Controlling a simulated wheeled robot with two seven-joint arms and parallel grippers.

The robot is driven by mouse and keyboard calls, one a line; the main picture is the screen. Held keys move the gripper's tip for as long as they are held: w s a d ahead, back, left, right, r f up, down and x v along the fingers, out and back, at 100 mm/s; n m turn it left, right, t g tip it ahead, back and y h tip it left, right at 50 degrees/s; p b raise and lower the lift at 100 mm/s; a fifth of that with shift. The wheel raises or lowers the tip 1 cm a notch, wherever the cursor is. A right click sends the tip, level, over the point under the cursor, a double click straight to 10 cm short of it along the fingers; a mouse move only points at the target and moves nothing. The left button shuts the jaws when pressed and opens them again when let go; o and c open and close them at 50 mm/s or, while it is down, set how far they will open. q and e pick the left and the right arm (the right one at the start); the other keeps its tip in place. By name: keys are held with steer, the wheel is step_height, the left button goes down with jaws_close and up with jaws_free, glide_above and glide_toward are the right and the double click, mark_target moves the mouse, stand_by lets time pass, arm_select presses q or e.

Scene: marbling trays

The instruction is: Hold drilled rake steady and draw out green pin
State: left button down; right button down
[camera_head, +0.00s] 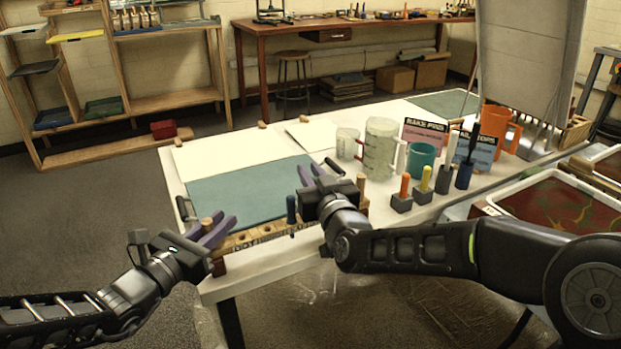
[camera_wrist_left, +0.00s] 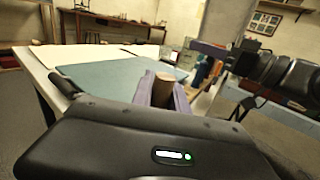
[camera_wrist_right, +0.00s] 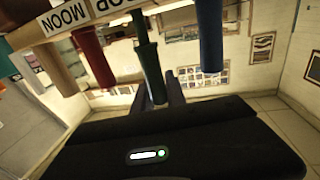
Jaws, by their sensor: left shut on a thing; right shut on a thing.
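The drilled rake (camera_head: 262,233) is a pale wooden bar with holes and lettering along the table's front edge. My left gripper (camera_head: 214,231) is shut on a round wooden post at the rake's left end; this post (camera_wrist_left: 163,88) shows between the purple fingers in the left wrist view. My right gripper (camera_head: 312,177) is shut on the green pin (camera_wrist_right: 151,75), seen in the right wrist view with its thin shaft reaching the labelled bar (camera_wrist_right: 105,12). The head view hides this pin behind the gripper. A blue pin (camera_head: 291,210) stands in the rake.
A red pin (camera_wrist_right: 92,55) and a tan post (camera_wrist_right: 62,68) flank the green pin, with the blue pin (camera_wrist_right: 210,40) on its other side. A teal sheet (camera_head: 245,192) lies behind the rake. Orange and yellow tools (camera_head: 405,185), jugs (camera_head: 380,148) and cups stand to the right.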

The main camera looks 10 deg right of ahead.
steer(key=shift+r, duration=2.15)
arm_select(q)
steer(key=c, duration=1.2)
jaws_free()
steer(key=shift+s+a, duration=0.1)
steer(key=v, duration=1.1)
steer(key=shift+s+a, duration=0.25)
steer(key=shift+s, duration=0.05)
steer(key=shift+s, duration=0.1)
arm_select(e)
steer(key=shift+s+f, duration=0.1)
